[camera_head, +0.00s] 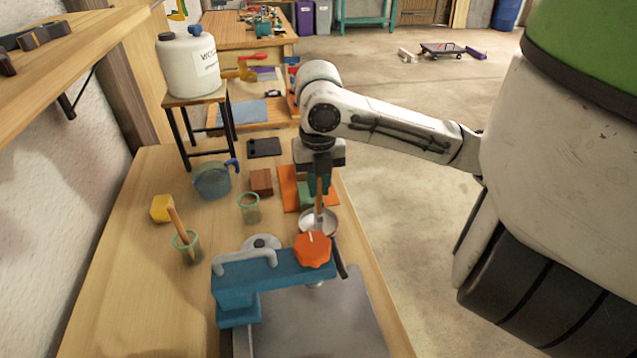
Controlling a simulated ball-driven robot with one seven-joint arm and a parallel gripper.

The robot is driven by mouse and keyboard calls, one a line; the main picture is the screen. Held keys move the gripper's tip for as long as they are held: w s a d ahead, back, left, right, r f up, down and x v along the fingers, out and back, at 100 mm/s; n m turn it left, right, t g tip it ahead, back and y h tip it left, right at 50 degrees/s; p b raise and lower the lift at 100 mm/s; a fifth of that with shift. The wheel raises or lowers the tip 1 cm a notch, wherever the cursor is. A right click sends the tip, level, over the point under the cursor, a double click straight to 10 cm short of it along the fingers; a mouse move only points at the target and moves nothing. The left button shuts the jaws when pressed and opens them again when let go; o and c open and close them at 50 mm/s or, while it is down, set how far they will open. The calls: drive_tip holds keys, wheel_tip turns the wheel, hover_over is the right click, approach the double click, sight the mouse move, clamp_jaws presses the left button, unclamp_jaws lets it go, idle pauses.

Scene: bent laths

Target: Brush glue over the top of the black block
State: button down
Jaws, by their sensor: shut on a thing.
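My gripper (319,182) points down over the right side of the workbench, shut on the brown wooden handle of what looks like a brush (319,200). The handle stands upright, its lower end in or just over a round silver bowl (306,224); the bristles are hidden. I cannot make out glue in the bowl. A flat black piece (264,147) lies farther back on the bench, left of my gripper; it may be the black block, but I cannot tell its thickness. It is apart from the gripper.
A blue press (275,272) with an orange knob (313,250) stands nearest, on a grey plate (320,325). A brown block (261,182), green-rimmed cup (249,208), blue-grey pot (212,181) and cup with a wooden stick (187,246) crowd the bench. A white jug (188,70) stands on a stool.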

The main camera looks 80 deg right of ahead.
drive_tip(key=shift+f, duration=0.1)
drive_tip(key=shift+r+p, duration=2.75)
drive_tip(key=shift+r, duration=0.8)
